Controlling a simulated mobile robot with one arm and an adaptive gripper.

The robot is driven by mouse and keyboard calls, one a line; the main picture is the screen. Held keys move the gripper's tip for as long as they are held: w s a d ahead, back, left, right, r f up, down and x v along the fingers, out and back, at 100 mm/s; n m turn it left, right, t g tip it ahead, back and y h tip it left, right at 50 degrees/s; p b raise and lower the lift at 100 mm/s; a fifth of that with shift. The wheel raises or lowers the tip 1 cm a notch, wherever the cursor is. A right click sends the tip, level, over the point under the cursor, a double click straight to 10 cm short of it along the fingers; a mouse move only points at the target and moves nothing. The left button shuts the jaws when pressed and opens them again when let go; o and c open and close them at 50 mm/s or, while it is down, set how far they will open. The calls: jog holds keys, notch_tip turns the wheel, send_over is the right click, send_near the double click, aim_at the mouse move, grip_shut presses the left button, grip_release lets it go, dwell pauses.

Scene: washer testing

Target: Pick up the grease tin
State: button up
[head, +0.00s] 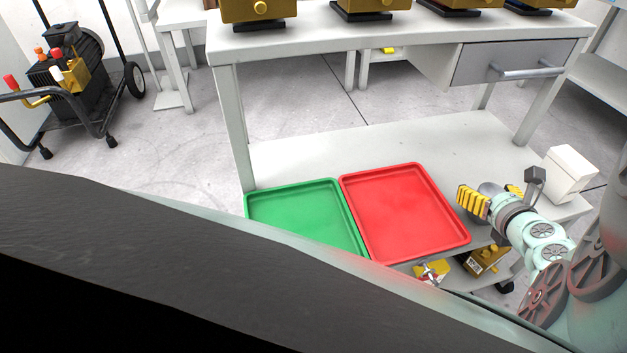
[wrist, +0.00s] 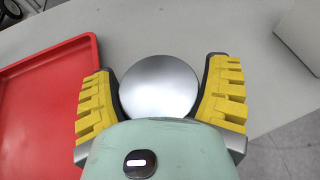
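The grease tin shows in the wrist view as a round, shiny silver disc (wrist: 160,84), seen from above. It lies between the two yellow ribbed fingers of my gripper (wrist: 160,90), one on each side and very close to its rim. Whether both pads touch the tin is not clear. In the head view my gripper (head: 490,192) is low at the right end of the white table, pointing down, with the grey tin (head: 489,188) partly visible between its fingers. The tin's lower part is hidden.
A red tray (head: 400,212) lies just left of my gripper, with a green tray (head: 305,215) beyond it. A white box (head: 570,173) stands close on the right. Yellow parts (head: 485,262) sit below the table edge. A workbench (head: 400,45) stands behind.

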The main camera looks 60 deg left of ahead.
jog(key=c, duration=1.1)
jog(key=shift+o, duration=0.2)
jog(key=shift+r, duration=0.1)
